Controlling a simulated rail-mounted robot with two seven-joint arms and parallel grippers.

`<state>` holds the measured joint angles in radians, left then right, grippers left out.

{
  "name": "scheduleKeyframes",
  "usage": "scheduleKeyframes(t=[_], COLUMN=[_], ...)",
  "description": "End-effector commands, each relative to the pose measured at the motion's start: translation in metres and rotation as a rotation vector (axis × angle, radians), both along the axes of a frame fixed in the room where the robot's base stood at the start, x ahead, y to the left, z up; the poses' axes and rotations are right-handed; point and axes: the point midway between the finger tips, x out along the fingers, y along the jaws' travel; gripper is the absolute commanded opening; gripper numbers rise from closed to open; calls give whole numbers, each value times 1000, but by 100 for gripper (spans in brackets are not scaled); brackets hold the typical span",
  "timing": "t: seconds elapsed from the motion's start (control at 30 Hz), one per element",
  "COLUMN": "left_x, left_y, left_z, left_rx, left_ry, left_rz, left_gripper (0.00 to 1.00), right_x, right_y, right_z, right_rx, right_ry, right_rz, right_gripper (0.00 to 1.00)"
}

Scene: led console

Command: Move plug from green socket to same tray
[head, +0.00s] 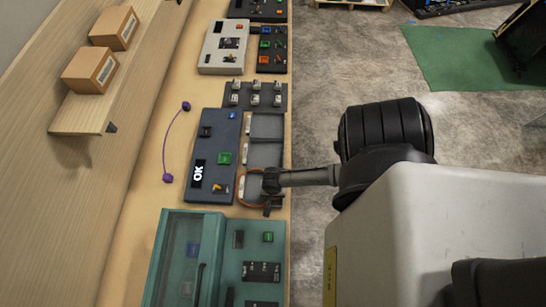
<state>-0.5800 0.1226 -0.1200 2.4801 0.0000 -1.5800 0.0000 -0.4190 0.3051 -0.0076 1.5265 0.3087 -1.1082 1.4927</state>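The dark blue console (214,140) lies on the bench with a display reading "OK". A green square (224,158) sits on its face; I cannot tell whether a plug is in it. A grey tray (264,141) with compartments lies along the console's right side. An orange cable (241,190) curves at the tray's lowest compartment, beside my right gripper (270,200). The gripper is over that compartment and hides part of it. Its fingers are too small and dark to show whether they hold a plug. My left gripper is not in view.
A purple cable (168,140) with two plug ends lies on the bench left of the console. A teal console (220,255) is below, and a grey switch panel (256,97) above. Two cardboard boxes (90,70) stand on a shelf at the upper left.

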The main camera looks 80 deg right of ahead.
Motion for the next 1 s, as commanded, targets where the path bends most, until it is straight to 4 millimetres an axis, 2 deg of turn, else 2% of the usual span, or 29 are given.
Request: scheduleKeyframes(t=[0.13,0.17,0.47,0.63,0.83,1.0], left_x=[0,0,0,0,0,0], left_y=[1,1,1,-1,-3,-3], left_z=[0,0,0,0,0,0], left_rx=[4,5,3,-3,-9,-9], left_ry=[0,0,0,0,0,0], left_rz=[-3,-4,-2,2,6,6], left_gripper=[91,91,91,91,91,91], right_x=[0,0,0,0,-1,-3], right_y=[0,0,0,0,0,0], right_z=[0,0,0,0,0,0], right_rx=[0,0,0,0,0,0], right_ry=[0,0,0,0,2,7], right_rz=[0,0,0,0,0,0], right_gripper=[8,32,61,62,82,85])
